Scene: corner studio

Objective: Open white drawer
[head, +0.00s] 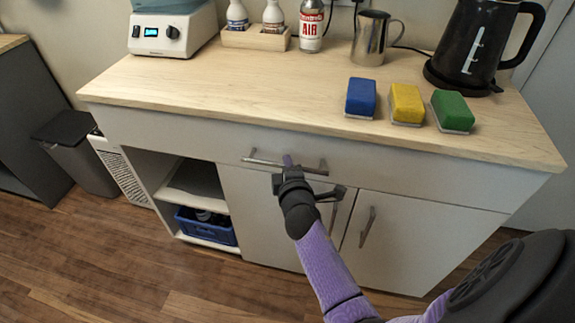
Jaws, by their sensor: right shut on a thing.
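The white drawer (390,168) runs across the top of the white cabinet, under the wooden countertop. Its front looks flush with the cabinet. A grey horizontal bar handle (262,159) is on the drawer front. My right gripper (288,166) is at this handle, right of its middle, and is shut on it. The gripper and wrist hide part of the handle and part of a cabinet door behind. My left gripper is not in view.
Below the drawer are two doors with vertical handles (367,227) and an open shelf holding a blue crate (207,228). On the countertop (230,85) stand blue (361,96), yellow (407,103) and green sponges (452,110), a metal pitcher (369,38) and a black kettle (472,45).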

